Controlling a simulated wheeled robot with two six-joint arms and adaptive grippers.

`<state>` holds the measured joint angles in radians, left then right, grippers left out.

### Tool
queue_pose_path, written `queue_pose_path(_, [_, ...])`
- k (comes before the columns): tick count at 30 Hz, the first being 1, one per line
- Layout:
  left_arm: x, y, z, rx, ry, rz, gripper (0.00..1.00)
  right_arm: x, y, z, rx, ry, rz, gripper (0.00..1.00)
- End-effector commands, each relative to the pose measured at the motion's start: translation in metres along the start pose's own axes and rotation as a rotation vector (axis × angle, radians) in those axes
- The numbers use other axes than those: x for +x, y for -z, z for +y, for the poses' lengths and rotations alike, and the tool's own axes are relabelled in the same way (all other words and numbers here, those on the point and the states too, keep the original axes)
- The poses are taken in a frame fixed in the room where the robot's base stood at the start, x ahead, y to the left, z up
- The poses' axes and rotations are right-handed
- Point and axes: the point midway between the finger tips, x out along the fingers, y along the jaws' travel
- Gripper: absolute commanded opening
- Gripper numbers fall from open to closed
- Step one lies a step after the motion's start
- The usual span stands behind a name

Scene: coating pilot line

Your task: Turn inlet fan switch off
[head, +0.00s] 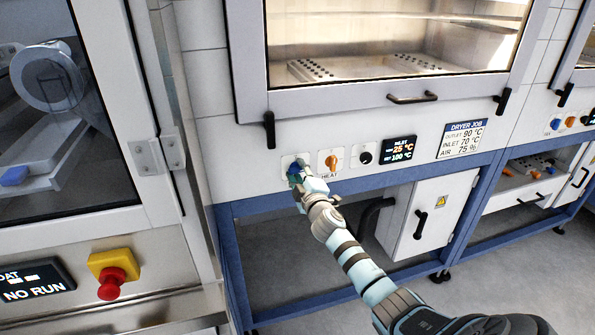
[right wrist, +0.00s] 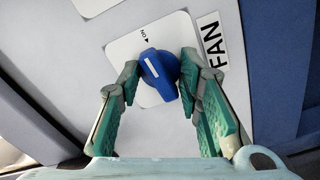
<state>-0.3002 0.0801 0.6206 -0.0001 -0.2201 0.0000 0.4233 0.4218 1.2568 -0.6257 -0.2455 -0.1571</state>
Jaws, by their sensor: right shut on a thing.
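The inlet fan switch is a blue knob (right wrist: 159,74) on a white plate (right wrist: 122,48) marked ON, with a FAN label (right wrist: 211,42) beside it in the right wrist view. The white stripe on the knob points toward the ON mark. In the head view the fan switch's plate (head: 286,160) is on the dryer's front panel, with the knob mostly hidden by my gripper. My right gripper (head: 297,177) is at the knob, and in the right wrist view its green-padded fingers (right wrist: 161,72) are shut on it, one on each side. My left gripper is not in view.
An orange HEAT switch (head: 331,161) sits just right of the fan switch, then a black knob (head: 366,157) and an inlet display (head: 401,150) reading 25 °C, set 100 °C. A red emergency button (head: 112,283) is at lower left. A blue frame rail (head: 380,183) runs below the panel.

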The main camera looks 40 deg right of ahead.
Motion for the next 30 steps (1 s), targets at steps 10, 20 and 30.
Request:
queue_pose_path(10, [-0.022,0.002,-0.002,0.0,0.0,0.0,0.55,-0.001,0.0,0.0,-0.675,0.004,-0.001,0.0])
queue_pose_path(20, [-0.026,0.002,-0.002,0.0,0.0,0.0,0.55,-0.001,0.0,0.0,-0.806,0.006,0.0,0.0])
queue_pose_path(30, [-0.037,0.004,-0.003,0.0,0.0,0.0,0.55,-0.001,0.0,-0.002,-1.461,0.006,0.002,0.42])
